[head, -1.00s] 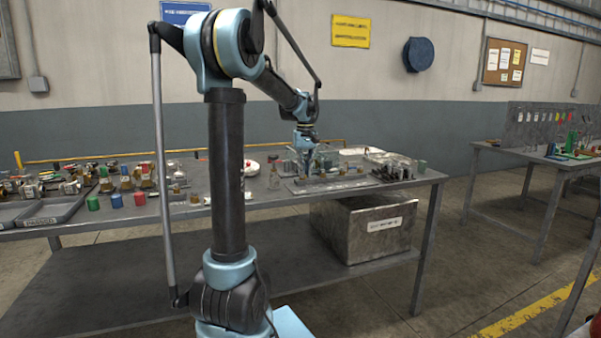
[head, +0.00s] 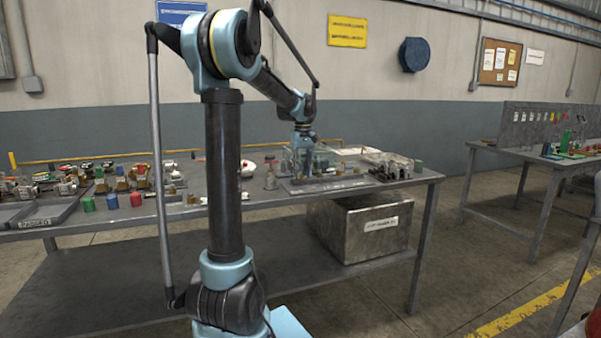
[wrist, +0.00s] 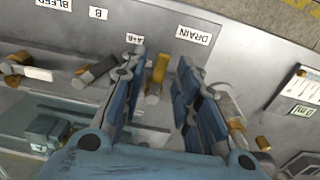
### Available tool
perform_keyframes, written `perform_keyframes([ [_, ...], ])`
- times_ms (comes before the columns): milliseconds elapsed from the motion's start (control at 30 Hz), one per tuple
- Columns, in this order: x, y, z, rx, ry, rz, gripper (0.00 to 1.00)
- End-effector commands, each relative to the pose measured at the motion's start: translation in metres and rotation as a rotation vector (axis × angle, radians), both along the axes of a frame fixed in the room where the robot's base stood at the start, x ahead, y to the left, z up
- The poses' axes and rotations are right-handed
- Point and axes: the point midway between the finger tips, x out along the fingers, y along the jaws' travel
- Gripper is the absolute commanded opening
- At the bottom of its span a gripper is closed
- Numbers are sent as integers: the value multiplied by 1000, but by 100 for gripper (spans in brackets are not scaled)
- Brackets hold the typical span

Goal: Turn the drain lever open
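In the wrist view my gripper (wrist: 162,66) is open, its two blue fingers spread on either side of a yellow lever (wrist: 157,74). I cannot see contact between the fingers and this lever. A white DRAIN label (wrist: 193,36) is on the grey panel just up and right of it. I cannot tell for certain which label belongs to the yellow lever. In the head view my gripper (head: 303,160) is low over the fixture on the bench, where the levers are too small to make out.
The bench (head: 265,208) holds many small parts; a metal box (head: 360,230) stands beneath.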

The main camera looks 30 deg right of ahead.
Motion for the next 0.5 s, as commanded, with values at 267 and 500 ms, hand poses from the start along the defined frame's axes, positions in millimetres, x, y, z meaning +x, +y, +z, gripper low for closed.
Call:
perform_keyframes([
  [267, -1, 0, 1, 0, 2, -2, 31],
  [500, -1, 0, 21, -1, 2, -2, 31],
])
